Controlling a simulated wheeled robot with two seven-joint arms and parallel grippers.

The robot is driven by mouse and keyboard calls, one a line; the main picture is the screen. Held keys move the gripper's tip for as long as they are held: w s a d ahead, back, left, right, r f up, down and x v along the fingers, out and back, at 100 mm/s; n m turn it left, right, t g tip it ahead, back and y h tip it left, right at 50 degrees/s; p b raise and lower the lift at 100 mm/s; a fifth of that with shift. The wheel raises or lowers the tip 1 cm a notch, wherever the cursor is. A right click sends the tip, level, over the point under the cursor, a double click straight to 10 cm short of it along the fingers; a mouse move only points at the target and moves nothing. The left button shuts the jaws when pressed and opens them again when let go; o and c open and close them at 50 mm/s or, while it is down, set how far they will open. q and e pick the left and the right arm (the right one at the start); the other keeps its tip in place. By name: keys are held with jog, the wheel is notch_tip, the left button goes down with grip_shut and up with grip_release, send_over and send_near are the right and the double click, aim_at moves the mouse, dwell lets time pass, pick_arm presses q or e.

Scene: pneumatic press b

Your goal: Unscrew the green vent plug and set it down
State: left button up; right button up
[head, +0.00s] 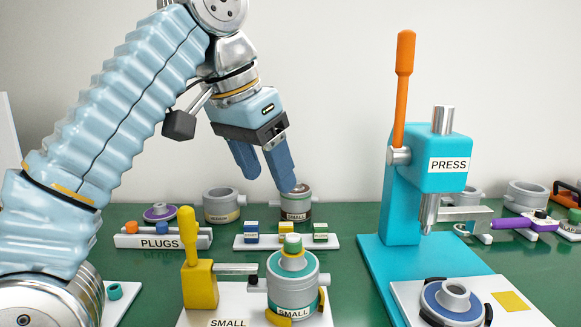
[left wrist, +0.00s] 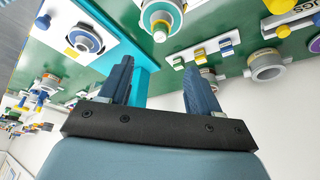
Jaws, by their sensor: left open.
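The green vent plug (head: 292,240) appears as a small green cap above a yellow band, on top of a grey cylinder (head: 285,290) labelled SMALL. The cylinder stands upright in a white fixture beside a yellow toggle clamp (head: 196,265). My right gripper is not in view.
A white PLUGS rack (head: 130,241) stands at the left. A white tray (head: 248,244) with small coloured blocks lies behind the cylinder, with more grey cylinders (head: 222,204) behind. A turquoise press (head: 400,215) with an orange lever stands to the right. Green bench shows between them.

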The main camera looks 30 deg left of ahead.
aim_at(293, 236)
pick_arm(q)
jog(key=x, duration=1.3)
jog(key=shift+w+f, duration=0.1)
jog(key=shift+f, duration=0.15)
jog(key=c, duration=1.1)
jog(key=n+y, duration=0.1)
jog(key=n, duration=0.2)
jog(key=n+y, duration=0.1)
jog(key=n, duration=0.1)
jog(key=shift+d+n, duration=0.25)
jog(key=shift+n, duration=0.15)
jog(key=shift+c, duration=0.2)
jog(key=n+y, duration=0.1)
jog(key=n, duration=0.2)
jog(key=n+g+y, duration=0.1)
jog(key=n, duration=0.2)
jog(key=shift+w+r, duration=0.1)
jog(key=o, duration=0.8)
jog(key=shift+d, duration=0.1)
